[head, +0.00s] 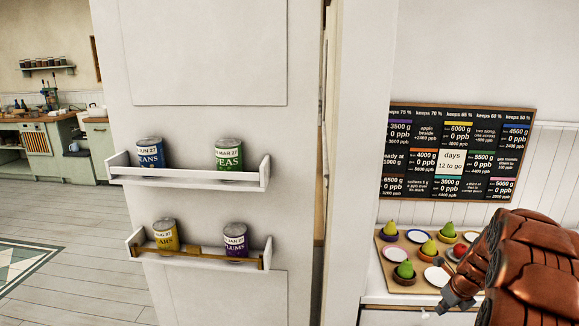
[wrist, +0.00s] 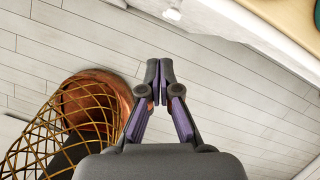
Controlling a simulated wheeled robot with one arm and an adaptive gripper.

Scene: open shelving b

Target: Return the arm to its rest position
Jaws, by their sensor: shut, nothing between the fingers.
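My gripper (wrist: 159,70) is shut with nothing between its fingertips in the wrist view, which looks down over the plank floor (wrist: 60,35). In the head view my copper-coloured arm comes in at the lower right.
Two white wall racks hold cans: blue (head: 150,153) and green (head: 229,154) above, yellow (head: 165,235) and purple (head: 236,240) below. A chalkboard (head: 458,110) hangs above the counter. A pale edge (wrist: 255,35) crosses the wrist view's upper right. Open floor (head: 70,215) lies left.

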